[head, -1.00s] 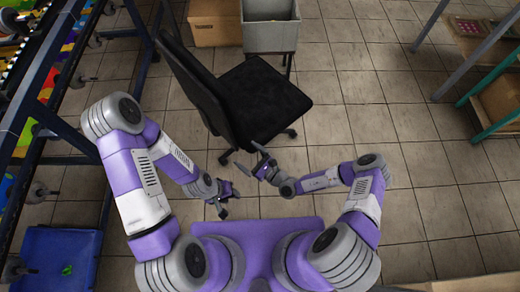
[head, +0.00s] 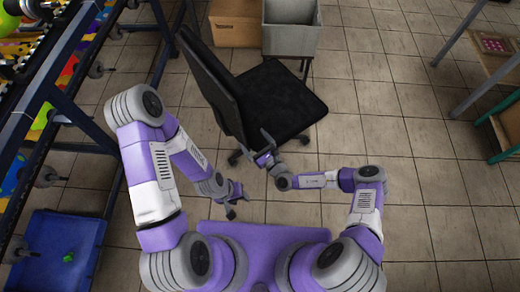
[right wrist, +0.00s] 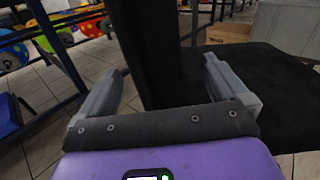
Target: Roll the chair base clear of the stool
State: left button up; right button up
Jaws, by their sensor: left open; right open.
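The black office chair (head: 282,100) stands ahead of me, its back (head: 212,85) to the left of the seat and part of its wheeled base (head: 236,158) showing below. My right gripper (head: 264,148) is open at the chair's near side. In the right wrist view, its two fingers (right wrist: 162,72) stand on either side of the upright black chair-back support (right wrist: 157,60); contact cannot be told. My left gripper (head: 238,201) is open and empty, lower and left.
A cardboard box (head: 236,30) sits left of the grey bin. A dark-framed rack (head: 60,85) runs along the left, with a blue crate (head: 62,245) on the floor below. Tables stand at the far right. The tiled floor (head: 385,110) right of the chair is clear.

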jog(key=shift+w+a, duration=0.5)
jog(key=shift+w, duration=0.05)
jog(key=shift+s, duration=0.1)
grip_shut()
